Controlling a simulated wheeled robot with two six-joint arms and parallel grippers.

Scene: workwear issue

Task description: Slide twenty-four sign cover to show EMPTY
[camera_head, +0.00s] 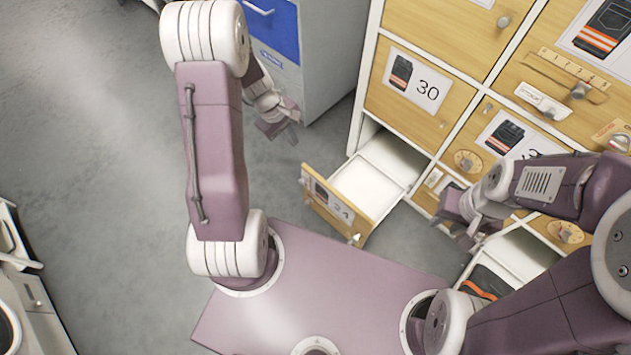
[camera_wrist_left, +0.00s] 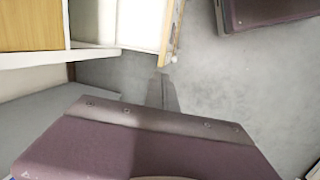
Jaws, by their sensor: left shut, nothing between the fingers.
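Drawer twenty-four (camera_head: 330,207) is pulled out of the cabinet in the head view, its wooden front tilted in the picture and bearing a picture card with 24. Its white inside (camera_head: 372,183) looks empty. A small light knob (camera_head: 355,238) is at the front's lower right and another bit of hardware at its left end; I cannot make out the sign cover or its wording. My left gripper (camera_head: 294,138) is shut and empty, above and apart from the drawer front. In the left wrist view its fingertips (camera_wrist_left: 160,78) are near the drawer front's edge (camera_wrist_left: 172,35). My right gripper (camera_head: 468,238) is by the lower cabinet; its fingers are unclear.
Drawer 30 (camera_head: 437,115) is closed above. Another open drawer (camera_head: 520,250) at the lower right holds a dark item with orange stripes (camera_head: 483,283). A grey-white unit with a blue front (camera_head: 272,30) stands behind my left gripper. The floor at left is clear.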

